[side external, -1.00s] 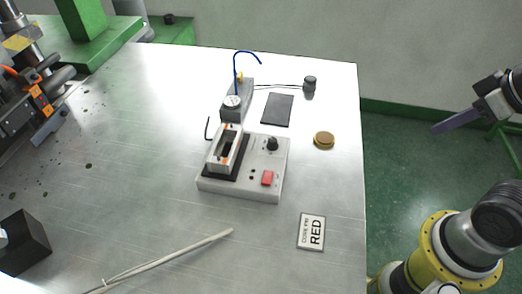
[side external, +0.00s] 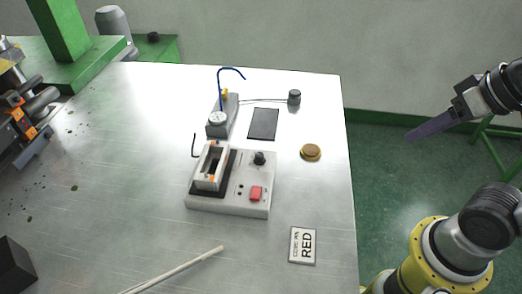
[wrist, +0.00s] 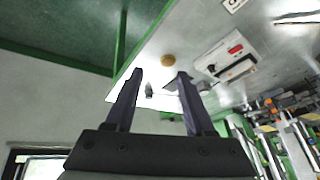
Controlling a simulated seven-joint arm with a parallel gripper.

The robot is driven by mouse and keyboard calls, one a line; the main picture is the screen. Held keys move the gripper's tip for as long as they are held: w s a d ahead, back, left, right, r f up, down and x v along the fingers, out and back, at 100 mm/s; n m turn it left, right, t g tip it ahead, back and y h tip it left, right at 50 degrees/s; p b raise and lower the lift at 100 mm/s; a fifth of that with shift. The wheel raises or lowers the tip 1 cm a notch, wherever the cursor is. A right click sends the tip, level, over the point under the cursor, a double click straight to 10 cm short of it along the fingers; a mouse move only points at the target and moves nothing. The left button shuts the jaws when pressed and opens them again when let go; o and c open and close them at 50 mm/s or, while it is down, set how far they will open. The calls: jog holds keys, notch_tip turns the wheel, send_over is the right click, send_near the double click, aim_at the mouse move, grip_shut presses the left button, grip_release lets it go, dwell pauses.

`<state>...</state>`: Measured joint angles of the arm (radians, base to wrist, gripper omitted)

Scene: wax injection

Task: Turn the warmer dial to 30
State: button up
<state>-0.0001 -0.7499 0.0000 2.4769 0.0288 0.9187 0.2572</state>
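The warmer (side external: 232,203) is a pale box on the table with a metal holder on a black pad at its left. Its black dial (side external: 260,158) stands at the back right of the top, behind a red switch (side external: 256,193). The dial's setting is too small to read. The warmer also shows upside down in the wrist view (wrist: 222,52), with the dial (wrist: 211,68) near its left end. My gripper (side external: 410,136) is in the air beyond the table's right edge, well apart from the warmer. In the wrist view its two dark fingers (wrist: 160,74) are spread with nothing held between them.
A brass-coloured disc (side external: 311,152) lies right of the warmer. Behind it are a gauge unit (side external: 218,120) with a blue hose, a dark plate (side external: 263,124) and a small dark cylinder (side external: 294,97). A RED card (side external: 303,245) and a pale rod (side external: 180,268) lie in front.

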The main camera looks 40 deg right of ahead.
jog(key=shift+o, duration=0.4)
jog(key=w+a+r+m+y, duration=0.1)
jog(key=w+a+r+m, duration=0.1)
jog(key=w+r+m, duration=0.2)
jog(key=w+m, duration=0.1)
jog(key=m, duration=0.1)
jog(key=shift+w+a+r+m, duration=0.15)
jog(key=shift+a+r+m, duration=0.15)
jog(key=shift+a+m, duration=0.1)
jog(key=m+g+y, duration=0.3)
jog(key=m+g, duration=0.2)
jog(key=m, duration=0.5)
send_over(260, 154)
jog(key=d, duration=0.6)
notch_tip(260, 154, down, 9)
jog(key=x, duration=1.4)
jog(key=shift+s+a+r, duration=0.1)
jog(key=shift+s+a, duration=0.15)
jog(key=shift+s, duration=0.15)
grip_shut()
